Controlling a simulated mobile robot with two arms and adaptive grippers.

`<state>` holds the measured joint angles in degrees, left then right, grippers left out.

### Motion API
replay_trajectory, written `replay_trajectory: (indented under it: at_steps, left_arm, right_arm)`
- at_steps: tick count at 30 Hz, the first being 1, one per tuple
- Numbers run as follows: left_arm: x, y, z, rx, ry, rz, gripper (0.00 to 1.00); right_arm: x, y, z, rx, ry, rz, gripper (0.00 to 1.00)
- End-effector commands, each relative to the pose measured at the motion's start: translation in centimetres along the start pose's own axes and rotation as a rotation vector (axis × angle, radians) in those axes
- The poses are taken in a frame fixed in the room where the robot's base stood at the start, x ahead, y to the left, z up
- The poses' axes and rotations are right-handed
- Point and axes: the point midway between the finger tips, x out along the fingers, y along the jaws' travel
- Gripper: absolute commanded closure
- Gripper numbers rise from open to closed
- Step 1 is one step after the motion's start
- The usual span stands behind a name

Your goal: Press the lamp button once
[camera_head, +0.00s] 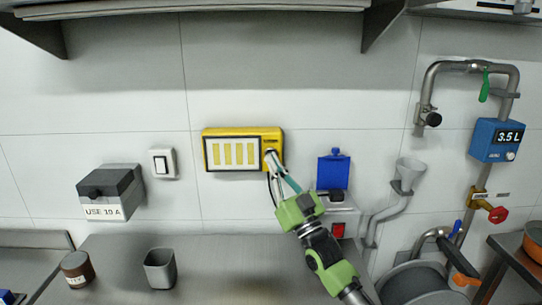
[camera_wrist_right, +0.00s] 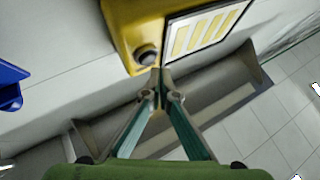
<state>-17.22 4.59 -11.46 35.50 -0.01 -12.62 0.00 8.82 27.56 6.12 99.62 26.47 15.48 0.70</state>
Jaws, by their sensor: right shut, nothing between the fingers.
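The yellow lamp box (camera_head: 243,133) is on the tiled wall, with a white panel of yellow bars on its front. In the head view, my right gripper (camera_head: 271,158) reaches up to the right end of the box and covers the button area. In the right wrist view, the lamp box (camera_wrist_right: 119,22) shows a dark round button (camera_wrist_right: 146,56) beside the barred panel. The shut, empty fingertips of my right gripper (camera_wrist_right: 159,72) are right by the button's lower edge; I cannot tell whether they touch it. My left gripper is out of view.
A white wall switch (camera_head: 163,162) and a grey box labelled "USE 10 A" (camera_head: 108,211) are to the left. A blue device (camera_head: 333,171) and a funnel (camera_head: 410,170) are to the right. A grey cup (camera_head: 160,268) and a brown jar (camera_head: 76,268) stand on the counter below.

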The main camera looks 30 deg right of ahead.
Motion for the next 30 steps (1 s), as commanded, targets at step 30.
replay_trajectory:
  at_steps: [30]
  left_arm:
    - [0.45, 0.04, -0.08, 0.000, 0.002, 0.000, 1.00]
  right_arm:
    - [0.79, 0.58, 0.55, 0.000, 0.000, 0.000, 1.00]
